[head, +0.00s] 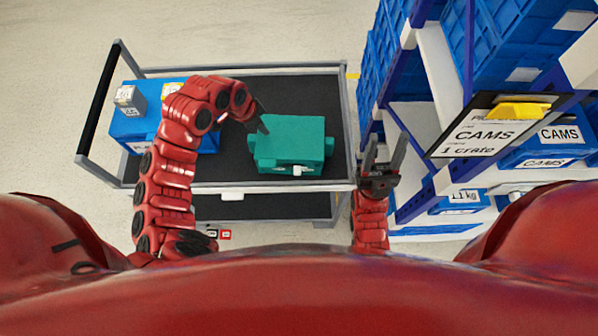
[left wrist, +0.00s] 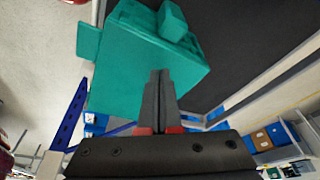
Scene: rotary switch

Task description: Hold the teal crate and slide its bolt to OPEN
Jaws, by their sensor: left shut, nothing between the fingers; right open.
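The teal crate (head: 290,138) sits on the right part of the dark cart top in the head view. A small white piece (head: 298,171) shows on its near face; I cannot tell whether this is the bolt. My left gripper (head: 264,128) is shut and empty at the crate's upper left. In the left wrist view the shut fingers (left wrist: 157,76) overlap the teal crate (left wrist: 130,50); whether they touch it is unclear. My right gripper (head: 384,155) is open and empty, to the right of the crate, just off the cart's right edge.
The cart (head: 230,185) has a raised rail and a handle at its left. A blue crate (head: 130,125) with a grey box (head: 130,99) stands at the left. A shelf (head: 440,75) with blue crates and a CAMS sign (head: 485,130) stands close on the right.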

